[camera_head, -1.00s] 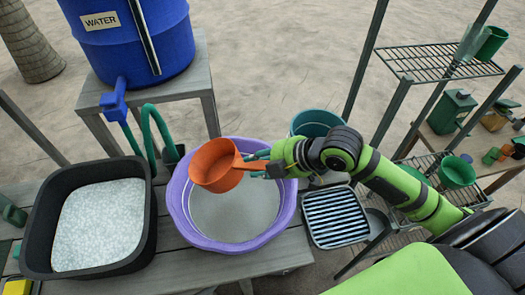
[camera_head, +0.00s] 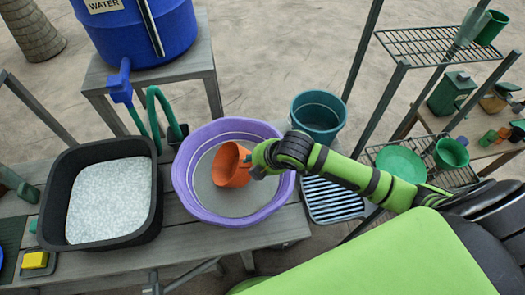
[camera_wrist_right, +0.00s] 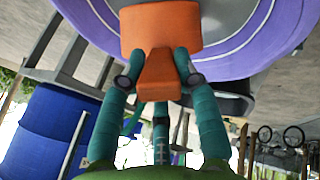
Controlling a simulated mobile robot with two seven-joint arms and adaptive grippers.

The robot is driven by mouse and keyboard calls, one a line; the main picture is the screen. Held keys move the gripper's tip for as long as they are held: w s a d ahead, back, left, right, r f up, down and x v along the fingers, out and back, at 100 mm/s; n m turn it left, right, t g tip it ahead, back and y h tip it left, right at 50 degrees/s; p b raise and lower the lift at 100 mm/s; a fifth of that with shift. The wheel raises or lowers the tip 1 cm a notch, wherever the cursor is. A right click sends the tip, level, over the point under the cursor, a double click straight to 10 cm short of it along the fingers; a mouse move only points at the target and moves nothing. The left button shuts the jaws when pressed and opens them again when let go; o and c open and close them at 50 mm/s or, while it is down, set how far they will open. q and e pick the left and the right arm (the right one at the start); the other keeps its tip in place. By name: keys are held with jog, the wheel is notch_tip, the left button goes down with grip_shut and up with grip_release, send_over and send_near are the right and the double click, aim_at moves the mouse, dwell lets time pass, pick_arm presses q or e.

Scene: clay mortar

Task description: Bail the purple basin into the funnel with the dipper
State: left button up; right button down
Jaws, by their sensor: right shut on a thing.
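The purple basin (camera_head: 184,190) stands on the bench in the head view, with a grey filling (camera_head: 238,202) inside. The orange dipper (camera_head: 236,170) is within the basin's rim, tilted, its mouth facing mostly left. My right gripper (camera_head: 256,160) is shut on the dipper's handle at the basin's right side. In the right wrist view its fingers (camera_wrist_right: 155,72) close around the orange handle, with the dipper's cup (camera_wrist_right: 160,27) beyond. Whether the dipper touches the filling I cannot tell. A green funnel-like vessel (camera_head: 451,153) is on the rack at right; its lower part is unclear. My left gripper is not in view.
A black tub (camera_head: 57,195) of white granules stands left of the basin. A blue water barrel (camera_head: 140,35) with a tap stands behind. A teal bucket (camera_head: 318,112) is behind right, and a striped grate (camera_head: 331,199) lies right of the basin.

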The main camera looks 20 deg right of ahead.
notch_tip(320, 180, down, 12)
jog(key=d+m+t+y+b, duration=0.15)
jog(key=y+b, duration=0.25)
jog(key=b, duration=0.6)
pick_arm(q)
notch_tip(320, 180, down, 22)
jog(key=b, duration=1.1)
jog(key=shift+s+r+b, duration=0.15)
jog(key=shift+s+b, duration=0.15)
jog(key=shift+b, duration=0.05)
pick_arm(e)
notch_tip(320, 180, up, 13)
jog(key=d+t+y, duration=0.2)
jog(key=y, duration=0.2)
jog(key=shift+w+d+f+m, duration=0.2)
jog(key=shift+d+m, duration=0.2)
jog(key=shift+m, duration=0.05)
jog(key=shift+a, duration=0.1)
